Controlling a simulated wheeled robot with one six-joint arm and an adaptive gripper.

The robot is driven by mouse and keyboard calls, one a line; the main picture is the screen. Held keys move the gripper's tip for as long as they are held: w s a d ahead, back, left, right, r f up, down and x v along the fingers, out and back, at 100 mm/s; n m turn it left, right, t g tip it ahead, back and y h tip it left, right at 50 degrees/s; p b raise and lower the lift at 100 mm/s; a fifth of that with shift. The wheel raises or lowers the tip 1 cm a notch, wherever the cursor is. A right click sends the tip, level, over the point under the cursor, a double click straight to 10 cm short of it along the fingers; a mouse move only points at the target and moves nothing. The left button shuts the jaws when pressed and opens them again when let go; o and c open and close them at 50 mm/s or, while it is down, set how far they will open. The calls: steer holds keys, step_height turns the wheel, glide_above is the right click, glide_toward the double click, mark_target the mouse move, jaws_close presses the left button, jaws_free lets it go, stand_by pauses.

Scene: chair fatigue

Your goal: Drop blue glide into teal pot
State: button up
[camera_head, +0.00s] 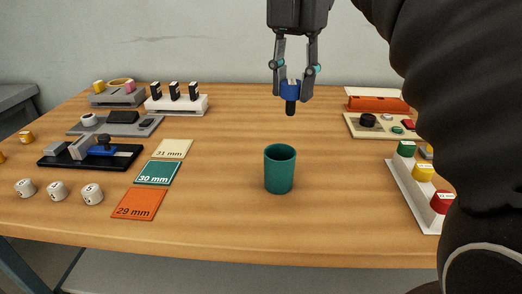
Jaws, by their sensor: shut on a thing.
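The blue glide (291,92) has a blue top and a dark stem that points down. My gripper (292,90) is shut on it and holds it in the air, roughly upright. The teal pot (280,172) stands upright on the wooden table, below the glide in the picture and slightly to its left. The glide is apart from the pot. The inside bottom of the pot is hidden.
Cards marked 31 mm (174,149), 30 mm (158,173) and 29 mm (139,204) lie left of the pot. A black fixture (125,162) and white numbered pieces (92,194) are further left. A white rack (404,192) with coloured caps stands right. The table around the pot is clear.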

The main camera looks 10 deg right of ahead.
mark_target(291, 113)
steer(key=shift+f, duration=2.15)
steer(key=o, duration=1.1)
steer(key=shift+o, duration=0.2)
steer(key=shift+r, duration=0.1)
